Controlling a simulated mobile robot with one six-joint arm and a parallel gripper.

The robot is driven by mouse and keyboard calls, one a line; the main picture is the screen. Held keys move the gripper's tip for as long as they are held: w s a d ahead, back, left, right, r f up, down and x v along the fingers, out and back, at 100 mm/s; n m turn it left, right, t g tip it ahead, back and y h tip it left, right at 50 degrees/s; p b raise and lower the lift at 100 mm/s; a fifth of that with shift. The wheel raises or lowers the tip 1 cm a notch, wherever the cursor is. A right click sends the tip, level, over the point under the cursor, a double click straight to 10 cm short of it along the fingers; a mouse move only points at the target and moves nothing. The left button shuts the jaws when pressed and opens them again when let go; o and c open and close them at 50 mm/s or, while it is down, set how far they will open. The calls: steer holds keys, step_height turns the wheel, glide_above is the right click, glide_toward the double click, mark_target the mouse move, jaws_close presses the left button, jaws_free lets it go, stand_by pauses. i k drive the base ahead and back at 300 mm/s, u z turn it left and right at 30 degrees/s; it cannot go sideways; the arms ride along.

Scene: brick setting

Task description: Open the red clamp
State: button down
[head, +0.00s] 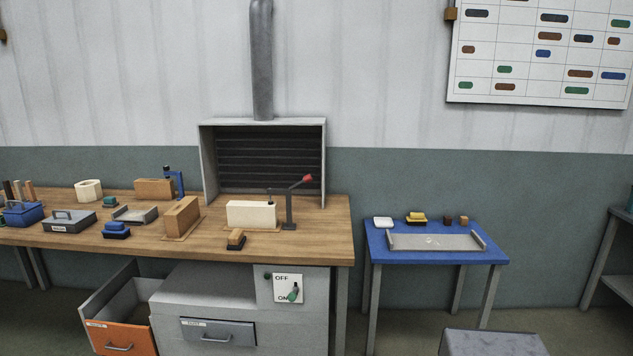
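The red clamp (290,211) stands near the right end of the wooden workbench (310,245). It has a dark upright post and a lever with a red grip (307,178) slanting up to the right. A thin dark part of it reaches left to the top of a cream block (250,214). I cannot tell whether its tip touches the block. My gripper is not in view.
A blue clamp (180,183) stands by a brown block (154,188) farther left. A tan block (182,217) and a small brush (236,238) are nearby. An orange-fronted drawer (120,338) is open below. A blue table (436,257) stands to the right.

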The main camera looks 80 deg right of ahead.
mark_target(307, 178)
steer(key=u, duration=0.2)
steer(key=k, duration=0.95)
steer(key=z, duration=2.4)
steer(key=i, duration=0.95)
steer(key=z, duration=0.05)
